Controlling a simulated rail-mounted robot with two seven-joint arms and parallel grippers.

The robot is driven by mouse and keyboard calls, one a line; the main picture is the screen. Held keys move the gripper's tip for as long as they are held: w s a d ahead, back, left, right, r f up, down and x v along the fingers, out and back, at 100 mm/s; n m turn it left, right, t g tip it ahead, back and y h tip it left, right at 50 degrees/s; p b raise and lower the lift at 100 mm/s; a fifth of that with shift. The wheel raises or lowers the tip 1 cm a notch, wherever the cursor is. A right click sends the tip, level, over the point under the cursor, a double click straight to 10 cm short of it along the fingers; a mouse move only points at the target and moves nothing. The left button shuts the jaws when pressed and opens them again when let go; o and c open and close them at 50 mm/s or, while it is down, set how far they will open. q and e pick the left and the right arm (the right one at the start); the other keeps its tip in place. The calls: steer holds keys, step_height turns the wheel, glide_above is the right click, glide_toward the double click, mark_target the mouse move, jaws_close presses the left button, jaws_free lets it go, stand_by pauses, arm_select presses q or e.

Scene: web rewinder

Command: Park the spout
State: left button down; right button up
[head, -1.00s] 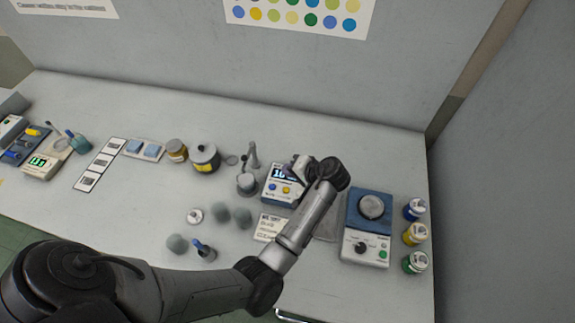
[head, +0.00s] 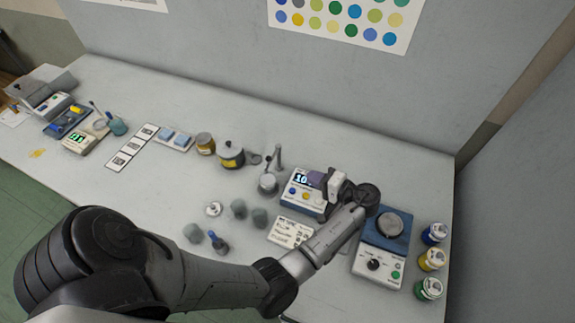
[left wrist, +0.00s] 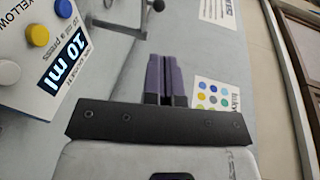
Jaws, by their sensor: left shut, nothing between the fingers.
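The dispenser (head: 306,195) is a white and blue box with a lit display and coloured buttons. A metal arm with a black knob (left wrist: 157,5) shows at the top of the left wrist view and may be the spout; I cannot be sure. My left gripper (head: 316,178) is shut and empty by the dispenser's back right. Its purple fingers (left wrist: 165,76) touch each other. My right gripper is out of view.
A blue and white device with a round plate (head: 390,225) stands right of my left forearm, with several colour jars (head: 432,258) beyond. A lidded pot (head: 231,156) and grey cups (head: 239,209) stand to the left. A wall closes the back.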

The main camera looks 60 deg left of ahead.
mark_target(271, 160)
arm_select(q)
steer(key=p+x, duration=0.1)
steer(key=x, duration=1.2)
steer(key=shift+s+a+f, duration=0.1)
steer(key=shift+s+a, duration=0.1)
steer(key=shift+a, duration=0.1)
steer(key=shift+p, duration=0.35)
